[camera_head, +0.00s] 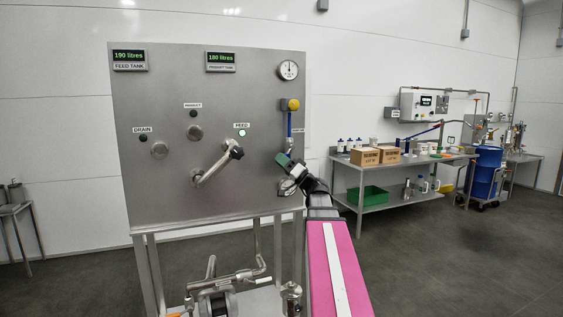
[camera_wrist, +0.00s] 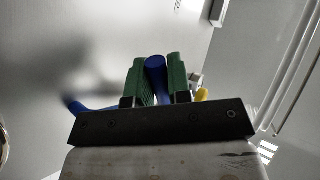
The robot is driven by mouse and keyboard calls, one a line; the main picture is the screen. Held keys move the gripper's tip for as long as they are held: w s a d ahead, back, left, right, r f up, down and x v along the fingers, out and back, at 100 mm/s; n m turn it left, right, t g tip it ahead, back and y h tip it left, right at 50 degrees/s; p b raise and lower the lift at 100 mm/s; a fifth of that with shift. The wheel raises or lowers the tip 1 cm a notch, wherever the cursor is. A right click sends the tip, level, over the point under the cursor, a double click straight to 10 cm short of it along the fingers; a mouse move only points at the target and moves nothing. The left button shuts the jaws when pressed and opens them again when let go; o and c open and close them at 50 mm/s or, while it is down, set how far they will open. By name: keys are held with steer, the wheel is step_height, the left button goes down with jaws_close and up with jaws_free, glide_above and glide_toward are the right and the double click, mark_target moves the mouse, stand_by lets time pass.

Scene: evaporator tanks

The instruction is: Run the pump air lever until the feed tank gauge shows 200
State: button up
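The feed tank gauge (camera_head: 129,55) at the panel's upper left reads 190 litres. The product tank gauge (camera_head: 221,57) beside it reads 180 litres. The blue pump air lever (camera_head: 290,124) hangs below a yellow knob (camera_head: 292,104) at the panel's right edge. My gripper (camera_head: 285,160) is at the lever's lower end. In the wrist view, the green fingers of my gripper (camera_wrist: 157,80) close around a blue bar (camera_wrist: 155,66), which stands between them. The part of the bar below the fingertips is hidden by the gripper mount.
A round dial (camera_head: 288,69) is above the yellow knob. A bench with brown boxes (camera_head: 365,156) and a blue drum (camera_head: 485,172) stand at the right. Floor is open between.

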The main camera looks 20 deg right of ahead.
steer(key=o, duration=0.3)
steer(key=shift+o, duration=0.2)
steer(key=v, duration=1)
steer(key=shift+s+d+f, duration=0.2)
steer(key=shift+d+f, duration=0.05)
stand_by(6.2)
